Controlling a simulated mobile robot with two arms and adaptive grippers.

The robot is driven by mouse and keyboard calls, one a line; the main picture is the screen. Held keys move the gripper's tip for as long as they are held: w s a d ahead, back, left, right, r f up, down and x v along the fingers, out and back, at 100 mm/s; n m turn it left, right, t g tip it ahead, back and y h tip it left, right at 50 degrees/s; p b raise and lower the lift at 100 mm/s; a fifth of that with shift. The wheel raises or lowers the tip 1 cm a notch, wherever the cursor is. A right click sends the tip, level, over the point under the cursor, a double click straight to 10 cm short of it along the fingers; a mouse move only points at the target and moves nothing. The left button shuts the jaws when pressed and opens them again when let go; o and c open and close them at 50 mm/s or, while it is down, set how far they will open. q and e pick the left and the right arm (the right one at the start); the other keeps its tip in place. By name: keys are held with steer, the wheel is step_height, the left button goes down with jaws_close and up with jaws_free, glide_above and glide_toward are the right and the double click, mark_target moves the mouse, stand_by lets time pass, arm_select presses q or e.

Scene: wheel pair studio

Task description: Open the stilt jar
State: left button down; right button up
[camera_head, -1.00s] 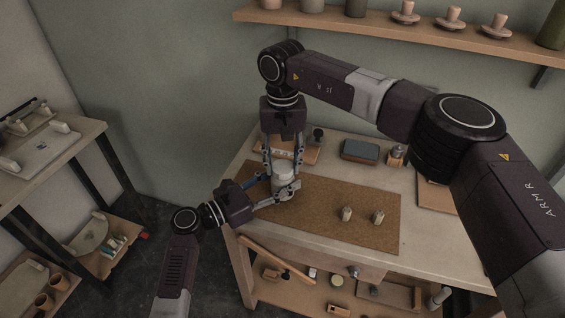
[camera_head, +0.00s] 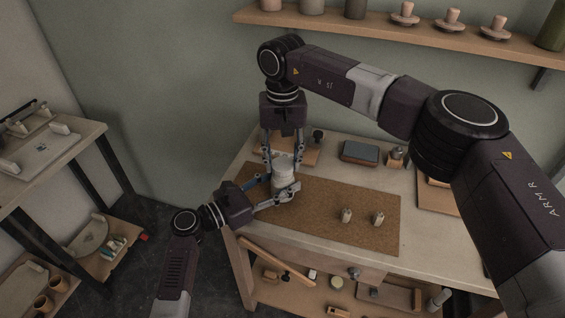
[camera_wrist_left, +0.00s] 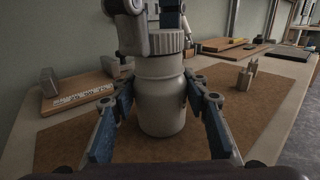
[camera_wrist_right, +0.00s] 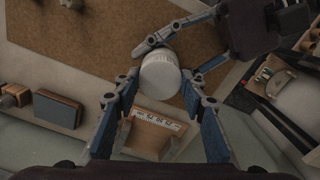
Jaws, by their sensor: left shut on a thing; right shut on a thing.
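The stilt jar (camera_head: 284,184) is a pale, rounded jar standing upright near the left end of the brown mat (camera_head: 330,222). In the left wrist view its body (camera_wrist_left: 161,98) fills the middle, with a ribbed pale lid (camera_wrist_left: 168,43) over its neck. My left gripper (camera_head: 272,194) is shut on the jar body from the side. My right gripper (camera_head: 283,160) points down from above and is shut on the lid, whose round top shows in the right wrist view (camera_wrist_right: 160,78). I cannot tell whether a gap lies between lid and neck.
Two small pale pieces (camera_head: 347,215) (camera_head: 377,218) stand on the mat to the right. A board with a pale strip (camera_wrist_left: 80,97) lies behind the jar. A blue-grey block (camera_head: 360,150) and a small dark-topped container (camera_head: 396,156) stand at the back. The mat's front middle is clear.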

mark_target(282, 164)
steer(key=shift+r, duration=0.45)
steer(key=shift+r, duration=2)
arm_select(q)
steer(key=c, duration=1)
jaws_free()
steer(key=shift+c, duration=0.2)
steer(key=shift+a, duration=0.1)
